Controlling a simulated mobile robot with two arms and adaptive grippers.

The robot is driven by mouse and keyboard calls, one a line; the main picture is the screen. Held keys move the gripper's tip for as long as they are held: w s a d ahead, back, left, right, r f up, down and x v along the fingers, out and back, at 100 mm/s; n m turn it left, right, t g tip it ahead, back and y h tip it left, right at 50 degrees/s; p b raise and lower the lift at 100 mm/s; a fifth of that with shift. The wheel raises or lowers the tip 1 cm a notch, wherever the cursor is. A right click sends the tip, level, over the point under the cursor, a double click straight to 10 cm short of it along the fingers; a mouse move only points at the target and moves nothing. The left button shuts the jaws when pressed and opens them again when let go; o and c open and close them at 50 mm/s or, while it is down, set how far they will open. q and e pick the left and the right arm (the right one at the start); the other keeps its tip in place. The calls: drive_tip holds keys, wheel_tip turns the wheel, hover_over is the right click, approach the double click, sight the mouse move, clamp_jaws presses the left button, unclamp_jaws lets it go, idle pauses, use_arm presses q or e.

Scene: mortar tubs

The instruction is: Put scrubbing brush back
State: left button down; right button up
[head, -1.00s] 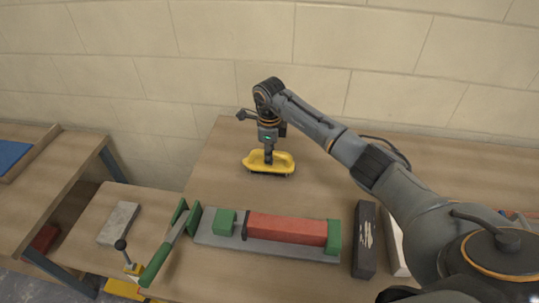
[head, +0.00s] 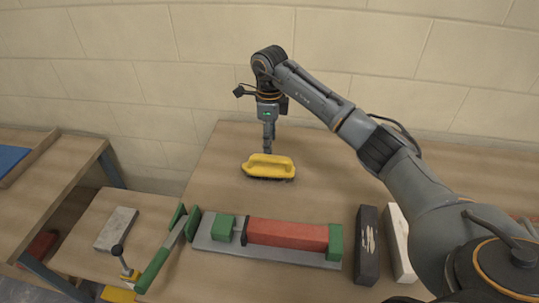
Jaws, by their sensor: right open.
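The yellow scrubbing brush (head: 269,165) lies on the wooden table (head: 330,180) near the back, its dark bristles facing down on the tabletop. My right gripper (head: 268,150) points straight down just above the brush's handle. It is open and holds nothing. Its fingertips are small in the head view, and a narrow gap seems to separate them from the brush. My left gripper is out of view.
In front lies a grey base with a red block (head: 288,233) between green end pieces. A green-handled lever (head: 160,262) stands left of it. A dark block (head: 367,245) and a pale block (head: 399,242) lie right. A grey brick (head: 116,229) sits on a lower surface.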

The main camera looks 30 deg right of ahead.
wheel_tip(320, 180, up, 4)
drive_tip(key=shift+f, duration=0.1)
drive_tip(key=shift+f, duration=0.1)
idle(0.5)
